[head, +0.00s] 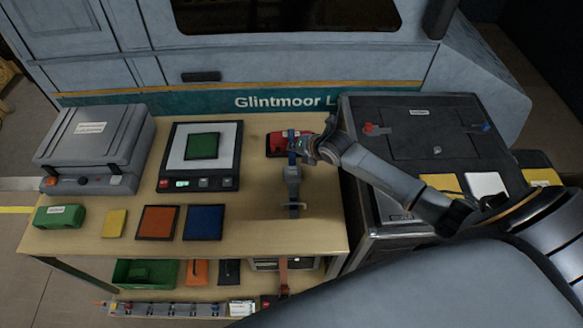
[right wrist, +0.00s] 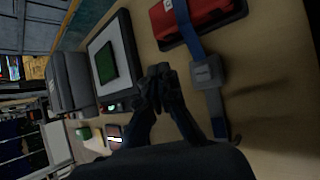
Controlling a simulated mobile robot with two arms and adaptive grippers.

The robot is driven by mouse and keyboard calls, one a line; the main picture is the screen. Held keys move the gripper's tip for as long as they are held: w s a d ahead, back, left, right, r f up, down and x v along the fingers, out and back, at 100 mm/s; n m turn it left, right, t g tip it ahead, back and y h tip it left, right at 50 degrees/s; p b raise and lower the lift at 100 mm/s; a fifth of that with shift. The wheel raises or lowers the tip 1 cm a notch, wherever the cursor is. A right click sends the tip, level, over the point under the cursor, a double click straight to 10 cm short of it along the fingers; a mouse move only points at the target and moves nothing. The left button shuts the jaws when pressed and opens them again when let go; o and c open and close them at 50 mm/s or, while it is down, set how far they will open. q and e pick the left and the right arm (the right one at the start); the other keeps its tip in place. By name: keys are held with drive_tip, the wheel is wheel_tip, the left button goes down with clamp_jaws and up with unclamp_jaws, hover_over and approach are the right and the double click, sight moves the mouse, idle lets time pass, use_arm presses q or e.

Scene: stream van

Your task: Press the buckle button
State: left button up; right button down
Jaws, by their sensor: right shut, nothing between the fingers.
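The grey buckle (head: 291,174) lies on the wooden table, with a blue strap (head: 291,143) running up from it over a red case and a grey strap (head: 294,198) trailing toward the front. In the right wrist view the buckle (right wrist: 207,75) shows a square grey face with a small mark on it. My right gripper (head: 308,151) is shut and empty, close to the red case and above the buckle in the picture. In the right wrist view its fingertips (right wrist: 159,72) are together, left of the buckle and apart from it. My left gripper is out of view.
The red case (head: 276,144) lies on the table. To the left are a scale (head: 167,158) bearing a green square, a grey case (head: 97,140), a green box (head: 58,216) and coloured pads. A dark cabinet (head: 420,140) stands at right. The table around the grey strap is clear.

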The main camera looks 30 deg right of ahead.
sight(294, 172)
wheel_tip(294, 172, down, 8)
drive_tip(key=b, duration=0.7)
drive_tip(key=shift+f, duration=0.45)
drive_tip(key=shift+b, duration=0.3)
idle(0.8)
drive_tip(key=shift+f, duration=0.4)
drive_tip(key=shift+f+b, duration=0.55)
drive_tip(key=shift+b, duration=0.1)
idle(0.4)
drive_tip(key=shift+s, duration=0.1)
drive_tip(key=shift+r+p, duration=0.95)
